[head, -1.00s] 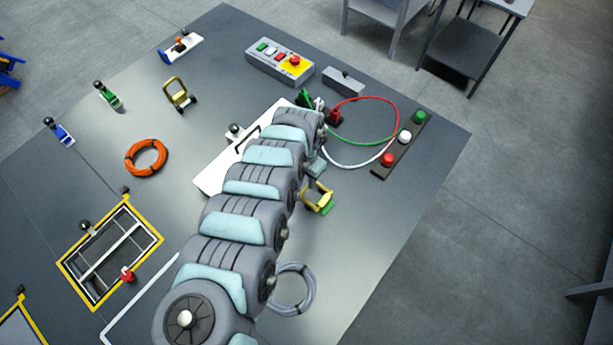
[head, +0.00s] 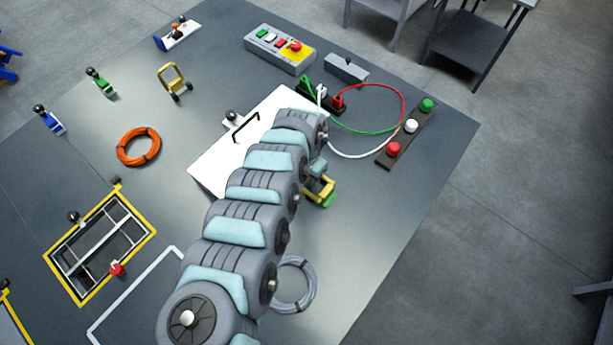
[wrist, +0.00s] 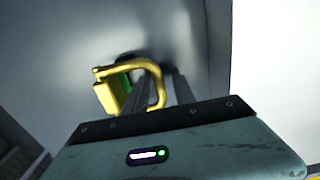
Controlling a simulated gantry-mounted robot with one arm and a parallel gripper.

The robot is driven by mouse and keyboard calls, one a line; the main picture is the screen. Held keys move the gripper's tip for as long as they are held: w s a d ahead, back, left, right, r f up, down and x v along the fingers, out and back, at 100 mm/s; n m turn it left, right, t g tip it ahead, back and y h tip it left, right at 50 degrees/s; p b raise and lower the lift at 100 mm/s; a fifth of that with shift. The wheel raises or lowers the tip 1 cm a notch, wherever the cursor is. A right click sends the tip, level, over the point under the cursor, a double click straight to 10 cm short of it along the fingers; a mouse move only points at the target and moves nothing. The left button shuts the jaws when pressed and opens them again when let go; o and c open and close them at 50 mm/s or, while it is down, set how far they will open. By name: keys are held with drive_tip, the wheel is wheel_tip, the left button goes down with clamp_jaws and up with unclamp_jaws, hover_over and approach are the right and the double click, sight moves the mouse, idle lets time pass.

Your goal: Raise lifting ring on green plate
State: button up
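The yellow lifting ring (head: 319,186) with its green plate (head: 328,200) is on the right part of the deck, partly hidden by my arm in the head view. In the wrist view the ring (wrist: 152,70) curves over the fingers, with a bit of green plate (wrist: 123,80) inside it. My gripper (wrist: 160,85) is at the ring. Its two dark fingers appear apart, one on each side of the ring's near bar. Whether they touch the bar is unclear. In the head view the fingers are hidden behind my arm.
A white panel with a black handle (head: 246,128) lies left of my arm. A grey cable coil (head: 294,285) lies below the ring.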

clamp_jaws()
wheel_tip(320, 180, up, 3)
drive_tip(key=p, duration=0.3)
drive_tip(key=shift+s+d, duration=0.15)
drive_tip(key=shift+d+p, duration=0.1)
drive_tip(key=shift+p, duration=0.2)
drive_tip(key=shift+r, duration=0.1)
drive_tip(key=r+p, duration=0.1)
drive_tip(key=p, duration=0.1)
drive_tip(key=s+d+r+p, duration=0.1)
drive_tip(key=shift+s+d+r+p, duration=0.1)
drive_tip(key=shift+d+r+p, duration=0.15)
drive_tip(key=shift+p, duration=0.15)
drive_tip(key=shift+r, duration=0.1)
